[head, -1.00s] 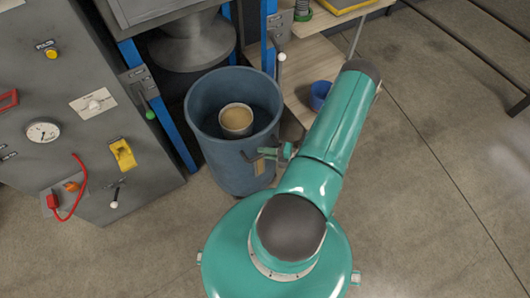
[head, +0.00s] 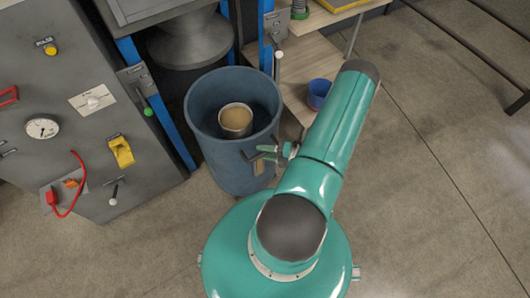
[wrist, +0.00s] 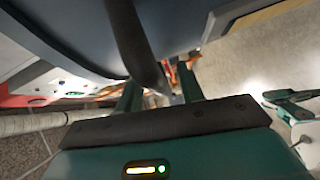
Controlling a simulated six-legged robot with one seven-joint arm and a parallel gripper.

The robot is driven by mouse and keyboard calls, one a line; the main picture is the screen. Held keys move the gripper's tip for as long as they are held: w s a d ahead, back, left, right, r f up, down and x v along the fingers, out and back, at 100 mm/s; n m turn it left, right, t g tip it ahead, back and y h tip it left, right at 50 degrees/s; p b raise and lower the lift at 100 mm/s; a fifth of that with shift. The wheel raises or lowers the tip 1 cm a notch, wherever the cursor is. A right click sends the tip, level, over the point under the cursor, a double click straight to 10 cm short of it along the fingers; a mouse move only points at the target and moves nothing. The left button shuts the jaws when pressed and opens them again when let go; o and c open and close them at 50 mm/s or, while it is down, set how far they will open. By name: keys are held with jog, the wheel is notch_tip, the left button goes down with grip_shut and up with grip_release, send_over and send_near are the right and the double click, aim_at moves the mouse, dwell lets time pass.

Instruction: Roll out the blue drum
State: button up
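The blue drum (head: 225,165) stands upright on the floor in front of the machine, below a grey funnel-shaped outlet. A round metal vessel with tan contents (head: 235,121) is inside it. My gripper (head: 262,153) is at the drum's near right side, by a dark handle. In the wrist view, the two green fingers of my gripper (wrist: 159,88) are spread, with the dark handle bar (wrist: 130,38) reaching down between them. A gap shows right of the bar, so it does not look clamped. The drum wall (wrist: 185,22) fills the top of the wrist view.
A grey control panel (head: 75,130) with a gauge and a red cable stands left. Blue uprights (head: 268,40) flank the drum at the back. A wooden shelf (head: 295,75) with a small blue cup (head: 319,94) is right of it.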

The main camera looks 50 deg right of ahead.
jog(key=v, duration=1.3)
jog(key=shift+s+d, duration=0.15)
jog(key=shift+s, duration=0.2)
jog(key=shift+r, duration=0.1)
